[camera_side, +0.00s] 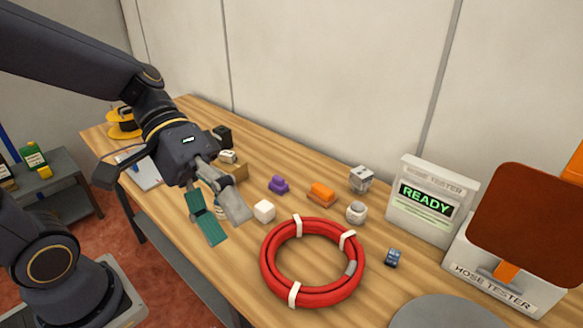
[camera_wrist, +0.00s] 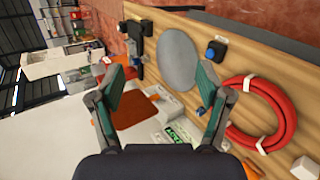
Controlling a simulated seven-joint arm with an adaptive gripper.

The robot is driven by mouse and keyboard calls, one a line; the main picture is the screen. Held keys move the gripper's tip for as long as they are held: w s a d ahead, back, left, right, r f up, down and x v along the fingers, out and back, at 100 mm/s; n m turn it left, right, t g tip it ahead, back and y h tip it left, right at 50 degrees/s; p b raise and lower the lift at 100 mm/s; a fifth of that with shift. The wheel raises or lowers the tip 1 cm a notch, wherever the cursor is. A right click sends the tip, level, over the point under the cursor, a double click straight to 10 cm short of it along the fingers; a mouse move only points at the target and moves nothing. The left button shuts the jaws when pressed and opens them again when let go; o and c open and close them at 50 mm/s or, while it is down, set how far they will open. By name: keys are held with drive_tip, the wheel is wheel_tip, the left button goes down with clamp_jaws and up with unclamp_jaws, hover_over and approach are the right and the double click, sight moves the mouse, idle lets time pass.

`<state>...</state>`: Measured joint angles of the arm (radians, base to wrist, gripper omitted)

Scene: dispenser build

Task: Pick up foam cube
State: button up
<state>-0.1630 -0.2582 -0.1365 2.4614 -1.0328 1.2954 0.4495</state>
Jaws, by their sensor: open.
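A small white cube, which looks like the foam cube (camera_side: 264,211), sits on the wooden table just beyond the red hose coil in the side view. In the wrist view a white cube (camera_wrist: 305,168) shows at the lower right corner, outside the space between my fingers. My gripper (camera_side: 222,218) is open and appears empty, to the left of the cube in the side view and apart from it. The wrist view shows both green-tipped fingers (camera_wrist: 163,78) spread wide, facing the hose tester end rather than the cube.
A red hose coil (camera_side: 266,268) lies near the cube. A purple piece (camera_side: 278,185), an orange piece (camera_side: 322,193), a grey cube (camera_side: 361,178) and a round white piece (camera_side: 356,212) stand behind. The hose tester (camera_side: 433,202) and a grey disc (camera_side: 445,312) are at the right.

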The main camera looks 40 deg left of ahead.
drive_tip(key=w+r+n+t+h, duration=0.1)
drive_tip(key=w+n+t+h, duration=0.1)
drive_tip(key=w+n+h, duration=0.45)
drive_tip(key=n+t+y, duration=1.2)
drive_tip(key=n+t, duration=0.6)
drive_tip(key=n, duration=0.4)
hover_over(259, 210)
drive_tip(key=s+d, duration=0.2)
drive_tip(key=d, duration=0.2)
wheel_tip(259, 210, down, 16)
drive_tip(key=s+a+f+n+y, duration=0.1)
drive_tip(key=f+n, duration=0.1)
drive_tip(key=f, duration=0.3)
drive_tip(key=a+f+n+g+y, duration=0.1)
drive_tip(key=f+n+y, duration=0.1)
drive_tip(key=f, duration=0.4)
drive_tip(key=s+a+f+n+y, duration=0.1)
drive_tip(key=a+f+n+y, duration=0.1)
drive_tip(key=f, duration=0.4)
drive_tip(key=shift+s+a+f, duration=0.1)
drive_tip(key=shift+s, duration=0.2)
drive_tip(key=shift+w, duration=3.8)
drive_tip(key=c, duration=0.8)
